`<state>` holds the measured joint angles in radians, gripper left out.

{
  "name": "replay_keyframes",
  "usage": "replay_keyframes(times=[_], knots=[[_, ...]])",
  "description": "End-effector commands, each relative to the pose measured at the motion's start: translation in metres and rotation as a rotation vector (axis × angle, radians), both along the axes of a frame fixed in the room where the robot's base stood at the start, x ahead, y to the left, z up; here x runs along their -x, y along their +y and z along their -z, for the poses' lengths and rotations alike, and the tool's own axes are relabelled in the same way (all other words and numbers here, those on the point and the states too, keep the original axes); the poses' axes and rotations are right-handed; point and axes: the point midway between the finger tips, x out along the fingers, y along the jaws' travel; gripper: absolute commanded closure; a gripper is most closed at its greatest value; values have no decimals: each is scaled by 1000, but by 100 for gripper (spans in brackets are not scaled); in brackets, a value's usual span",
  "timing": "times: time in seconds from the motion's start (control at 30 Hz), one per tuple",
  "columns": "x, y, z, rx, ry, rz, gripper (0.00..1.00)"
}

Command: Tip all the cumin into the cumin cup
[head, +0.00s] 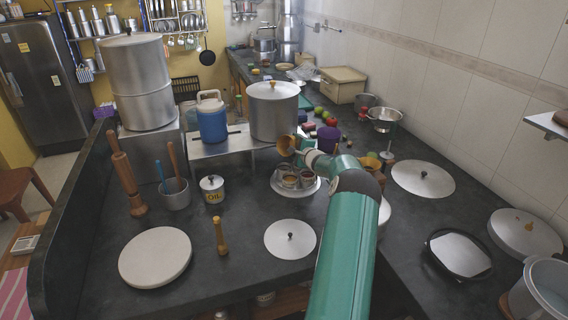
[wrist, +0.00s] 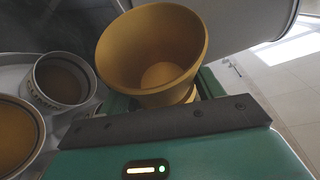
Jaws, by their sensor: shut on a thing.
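My gripper (head: 298,150) is shut on a tan wooden cup (wrist: 150,50), which also shows at the end of my arm in the head view (head: 286,145). The cup's mouth faces the wrist camera. A paler round patch shows at its bottom; I cannot tell whether that is cumin or bare wood. A steel cup with brownish contents (wrist: 62,80) stands left of the held cup in the wrist view. Another cup with orange-yellow contents (wrist: 14,135) is at the lower left. The small cups (head: 290,181) sit on a round steel tray (head: 312,190) below my gripper.
A tall lidded pot (head: 273,110) stands close behind my gripper. A blue jug (head: 212,120) is to its left, and a purple cup (head: 327,139) to its right. The counter's front left has free room.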

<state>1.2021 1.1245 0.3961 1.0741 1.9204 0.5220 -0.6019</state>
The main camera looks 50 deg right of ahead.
Motion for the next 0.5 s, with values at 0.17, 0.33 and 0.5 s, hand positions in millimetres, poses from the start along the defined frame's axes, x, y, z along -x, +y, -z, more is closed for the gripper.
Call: replay_keyframes(times=[0.17,0.33,0.5], knots=[[-1,-1,-5,-94,3,-2,78],[-1,-2,-5,-181,8,-4,78],[-1,-3,-6,-267,13,-2,78]])
